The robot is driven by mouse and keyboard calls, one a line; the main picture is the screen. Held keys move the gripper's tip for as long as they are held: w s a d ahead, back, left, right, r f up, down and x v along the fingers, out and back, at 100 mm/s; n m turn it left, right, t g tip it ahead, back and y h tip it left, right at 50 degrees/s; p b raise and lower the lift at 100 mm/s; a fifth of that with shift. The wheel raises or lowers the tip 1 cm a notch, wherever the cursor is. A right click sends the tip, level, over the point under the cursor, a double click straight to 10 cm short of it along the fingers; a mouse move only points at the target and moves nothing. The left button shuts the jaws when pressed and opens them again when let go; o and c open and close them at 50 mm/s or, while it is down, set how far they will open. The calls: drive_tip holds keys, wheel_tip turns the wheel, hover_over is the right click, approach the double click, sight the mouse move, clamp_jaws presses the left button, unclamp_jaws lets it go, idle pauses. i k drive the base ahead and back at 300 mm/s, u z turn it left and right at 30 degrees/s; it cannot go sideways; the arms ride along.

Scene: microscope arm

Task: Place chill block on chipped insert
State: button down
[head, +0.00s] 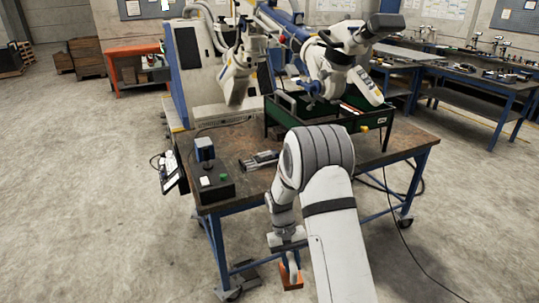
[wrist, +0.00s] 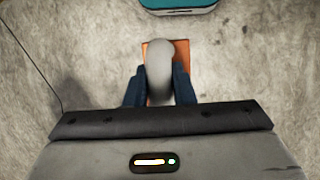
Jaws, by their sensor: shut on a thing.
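A copper-orange block with a grey rounded handle, which looks like the chill block (head: 291,281), hangs low at the front of the workbench, near its front left leg. It also shows in the wrist view (wrist: 182,56), partly covered by its handle. My gripper (head: 290,262) is shut on the handle, with a dark blue finger on each side of it in the wrist view (wrist: 160,85). The floor is below the block. I cannot make out the chipped insert in either view.
The workbench (head: 232,142) carries a grey metal fixture (head: 262,160), a black control box (head: 213,185) with a green button, and a green tray stand (head: 310,117). White robot arms (head: 335,70) stand behind. A teal-edged object (wrist: 178,5) shows at the wrist view's top.

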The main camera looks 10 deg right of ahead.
sight(268, 153)
drive_tip(key=u, duration=0.05)
drive_tip(key=i, duration=1)
drive_tip(key=z, duration=0.05)
